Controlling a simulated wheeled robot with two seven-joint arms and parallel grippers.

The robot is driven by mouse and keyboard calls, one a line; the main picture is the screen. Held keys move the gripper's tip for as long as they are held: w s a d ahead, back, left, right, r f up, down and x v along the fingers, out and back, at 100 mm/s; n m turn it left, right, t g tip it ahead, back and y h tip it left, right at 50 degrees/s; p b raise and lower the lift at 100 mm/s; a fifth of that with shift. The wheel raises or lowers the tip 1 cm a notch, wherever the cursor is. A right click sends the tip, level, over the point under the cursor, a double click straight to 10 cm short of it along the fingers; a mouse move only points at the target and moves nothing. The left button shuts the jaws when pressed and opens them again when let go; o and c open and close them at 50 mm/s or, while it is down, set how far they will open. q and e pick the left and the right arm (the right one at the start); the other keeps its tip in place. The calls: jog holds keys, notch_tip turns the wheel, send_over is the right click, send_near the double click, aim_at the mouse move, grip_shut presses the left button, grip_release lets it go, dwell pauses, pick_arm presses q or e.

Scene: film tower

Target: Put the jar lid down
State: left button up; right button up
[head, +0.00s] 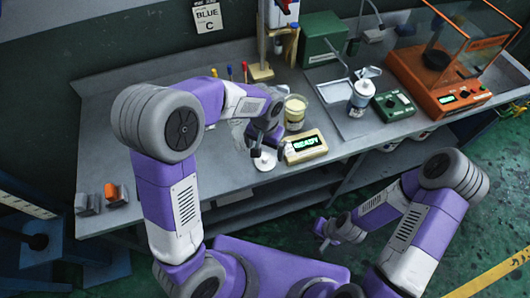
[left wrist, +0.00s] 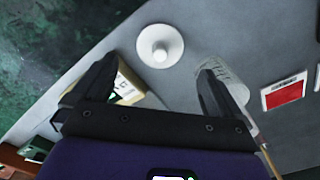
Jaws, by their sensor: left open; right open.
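The jar lid (head: 264,161) is a white disc with a knob. It lies on the grey bench near the front edge, left of the display box. In the left wrist view the lid (left wrist: 160,46) lies knob up, just beyond my fingertips and apart from them. My left gripper (head: 257,146) is open and empty, close by the lid; its two spread fingers also show in the left wrist view (left wrist: 158,75). An open jar with pale contents (head: 295,112) stands behind the display box. My right gripper (head: 324,236) is open and low, in front of the bench.
A display box reading READY (head: 305,147) stands right of the lid. A metal tray (head: 340,118) with a white canister (head: 363,96), a green box (head: 393,104) and an orange glass-sided machine (head: 440,85) stand further right. The bench's left part is mostly clear.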

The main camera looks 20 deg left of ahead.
aim_at(265, 157)
pick_arm(q)
notch_tip(265, 157, up, 6)
jog(key=shift+f+p, duration=0.1)
jog(key=shift+p, duration=0.35)
